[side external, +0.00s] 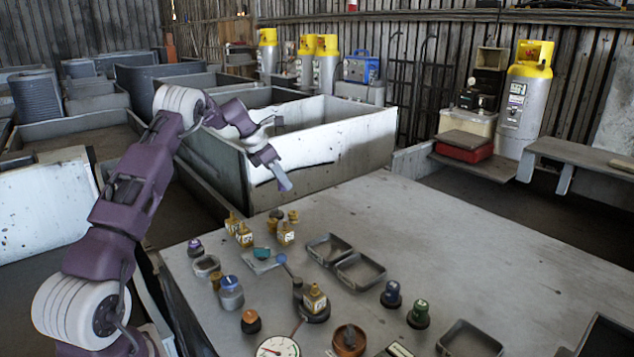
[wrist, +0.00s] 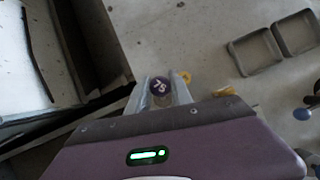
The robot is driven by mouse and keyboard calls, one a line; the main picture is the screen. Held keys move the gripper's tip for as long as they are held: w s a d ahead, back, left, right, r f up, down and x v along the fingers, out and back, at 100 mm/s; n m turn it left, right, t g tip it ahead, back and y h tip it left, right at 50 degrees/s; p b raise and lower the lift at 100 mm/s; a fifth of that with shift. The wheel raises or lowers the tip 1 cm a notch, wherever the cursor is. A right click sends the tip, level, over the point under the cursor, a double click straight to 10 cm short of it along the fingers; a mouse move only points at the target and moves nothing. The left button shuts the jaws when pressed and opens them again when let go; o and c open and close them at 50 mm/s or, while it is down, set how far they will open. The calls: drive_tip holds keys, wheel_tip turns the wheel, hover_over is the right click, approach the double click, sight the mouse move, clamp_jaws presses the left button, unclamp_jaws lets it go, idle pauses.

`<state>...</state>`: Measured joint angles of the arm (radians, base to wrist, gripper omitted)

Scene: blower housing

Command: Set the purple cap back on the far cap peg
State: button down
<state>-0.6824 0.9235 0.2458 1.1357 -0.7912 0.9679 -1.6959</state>
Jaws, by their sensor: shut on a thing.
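My gripper (side external: 284,182) is raised over the far left part of the bench, its fingers slanting down. In the wrist view its two fingers (wrist: 161,92) are shut on the purple cap (wrist: 162,86), a round purple piece with white marking on top. In the side view I cannot make out the cap at the fingertips. Another purple-topped piece (side external: 195,246) stands on the bench at its left edge. A blue-topped piece (side external: 391,293) and a green-topped piece (side external: 419,314) stand on dark bases. I cannot tell which thing is the far cap peg.
Amber bottles (side external: 285,233) stand on the bench below my gripper. Two open trays (side external: 360,270) lie right of them, with a blue-ball lever (side external: 281,258) nearby. A white bin (side external: 345,140) stands behind the bench. The bench's right side is largely clear.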

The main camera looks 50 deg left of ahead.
drive_tip(key=shift+s+a, duration=0.6)
drive_tip(key=shift+s, duration=0.15)
drive_tip(key=shift+s+a+f+m, duration=0.15)
drive_tip(key=shift+s+f+m, duration=0.05)
drive_tip(key=shift+m, duration=0.1)
hover_over(283, 212)
drive_tip(key=s, duration=0.2)
drive_tip(key=shift+w+a+f, duration=0.1)
drive_tip(key=shift+a+f, duration=0.1)
drive_tip(key=shift+f, duration=0.95)
drive_tip(key=shift+a+f, duration=0.2)
drive_tip(key=shift+f, duration=0.95)
drive_tip(key=shift+f, duration=0.1)
drive_tip(key=shift+f, duration=0.4)
drive_tip(key=shift+f, duration=1)
drive_tip(key=c, duration=0.7)
unclamp_jaws()
drive_tip(key=shift+o, duration=0.2)
